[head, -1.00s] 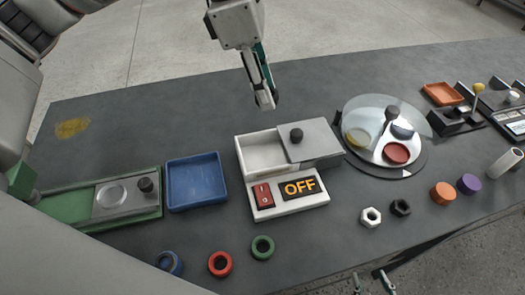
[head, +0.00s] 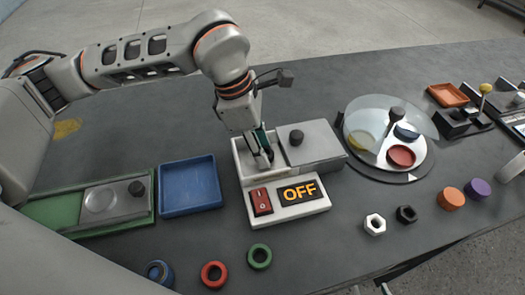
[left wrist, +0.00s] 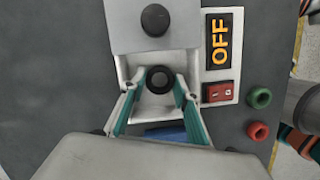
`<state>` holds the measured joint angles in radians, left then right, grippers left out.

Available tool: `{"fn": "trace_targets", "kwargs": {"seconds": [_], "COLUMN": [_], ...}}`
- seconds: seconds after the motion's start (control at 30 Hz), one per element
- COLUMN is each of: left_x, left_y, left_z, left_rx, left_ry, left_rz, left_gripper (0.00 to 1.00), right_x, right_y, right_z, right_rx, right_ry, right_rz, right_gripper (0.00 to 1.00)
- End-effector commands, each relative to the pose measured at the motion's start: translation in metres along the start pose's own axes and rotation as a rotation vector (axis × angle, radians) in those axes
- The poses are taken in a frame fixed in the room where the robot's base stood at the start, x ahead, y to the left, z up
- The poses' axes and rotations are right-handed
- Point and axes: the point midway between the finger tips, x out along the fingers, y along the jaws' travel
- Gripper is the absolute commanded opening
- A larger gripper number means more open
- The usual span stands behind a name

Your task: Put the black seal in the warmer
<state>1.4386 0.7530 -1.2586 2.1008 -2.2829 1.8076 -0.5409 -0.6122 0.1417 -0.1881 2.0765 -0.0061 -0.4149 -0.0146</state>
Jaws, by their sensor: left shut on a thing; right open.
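The warmer (head: 290,214) is a white box with a grey lid (head: 315,146) slid to the right, so its left compartment is open. Its panel reads OFF beside a red switch (head: 261,201). My left gripper (head: 264,158) reaches down into the open compartment. In the left wrist view my left gripper (left wrist: 159,88) is shut on the black seal (left wrist: 159,79), a dark ring between its fingertips inside the compartment. Whether the seal touches the floor I cannot tell. Fingertips of my right gripper (head: 370,290) show at the bottom edge, apart and empty.
A blue tray (head: 190,186) and a green fixture (head: 52,212) stand left of the warmer. Blue, red and green rings (head: 259,256) lie in front. A domed turntable (head: 388,140) stands right, with nuts (head: 375,224) and coloured caps (head: 451,198) before it.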

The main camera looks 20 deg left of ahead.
Motion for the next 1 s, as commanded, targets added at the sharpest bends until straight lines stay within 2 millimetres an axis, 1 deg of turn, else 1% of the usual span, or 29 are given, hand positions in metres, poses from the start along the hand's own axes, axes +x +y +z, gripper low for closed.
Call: {"fn": "trace_targets", "kwargs": {"seconds": [0.03,0.1,0.3,0.47,0.5,0.53,0.87,0.93,1.0], "left_x": [0.01,0.015,0.014,0.017,0.017,0.017,0.016,0.012,0.004], "left_y": [-0.001,-0.001,0.0,0.0,0.0,0.0,0.0,0.0,0.001], "left_z": [-0.003,-0.004,-0.004,-0.005,-0.005,-0.005,-0.004,-0.003,-0.003], "left_rx": [-0.002,-0.001,0.0,0.0,-0.001,-0.001,0.0,0.0,0.0], "left_ry": [0.002,0.001,0.0,0.0,0.0,0.0,0.0,-0.001,-0.001], "left_rz": [-0.005,-0.003,0.0,-0.001,-0.001,-0.001,0.0,0.001,0.004], "left_gripper": [0.16,0.16,0.16,0.16,0.33,0.38,0.38,0.38,0.38], "right_x": [0.001,0.001,0.001,0.002,0.002,0.002,0.002,0.001,0.0], "right_y": [-0.001,0.0,0.003,0.003,0.003,0.003,0.001,0.001,0.002], "right_z": [0.002,-0.001,-0.013,-0.011,-0.011,-0.01,-0.007,-0.007,-0.008], "right_rx": [0.0,-0.001,-0.004,-0.006,-0.006,-0.006,-0.006,-0.006,-0.006], "right_ry": [-0.002,0.003,0.024,0.023,0.022,0.021,0.015,0.014,0.015], "right_rz": [-0.001,-0.001,0.003,0.002,0.002,0.002,-0.001,-0.001,0.0], "right_gripper": [0.42,0.42,0.42,0.42,0.42,0.42,0.42,0.42,0.42]}}
